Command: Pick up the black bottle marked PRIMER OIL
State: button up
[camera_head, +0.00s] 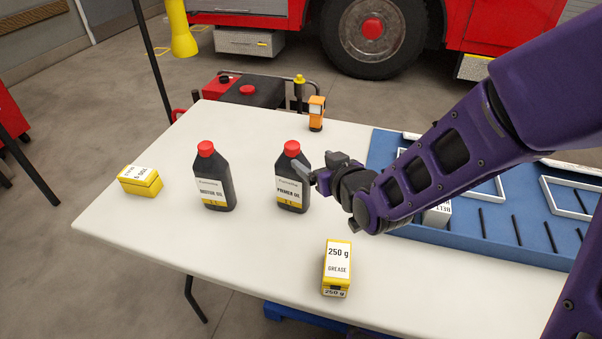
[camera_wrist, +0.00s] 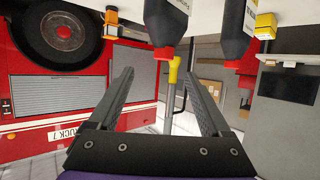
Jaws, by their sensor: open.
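The black PRIMER OIL bottle (camera_head: 291,180) stands upright on the white table, with a red cap and a white and yellow label. My gripper (camera_head: 310,176) is open at its right side, its fingers pointing toward it and partly overlapping its edge in the head view. In the wrist view the picture is upside down; the bottle (camera_wrist: 166,18) hangs from the top edge, ahead of and between the two open fingers of the gripper (camera_wrist: 158,74). Nothing is held. Whether a finger touches the bottle I cannot tell.
A similar MOTOR OIL bottle (camera_head: 213,178) stands to the left, with a yellow box (camera_head: 140,181) beyond it. A yellow GREASE box (camera_head: 337,266) is in front. An orange device (camera_head: 316,114) stands behind. A blue tray (camera_head: 480,245) lies right, under my arm.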

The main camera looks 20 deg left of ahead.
aim_at(298, 150)
jog(key=x, duration=1)
jog(key=shift+s+a+x, duration=0.1)
jog(key=shift+s+x, duration=0.05)
jog(key=shift+x, duration=1.2)
jog(key=shift+s+a+x, duration=0.15)
jog(key=shift+x, duration=1.2)
grip_shut()
jog(key=shift+r, duration=0.1)
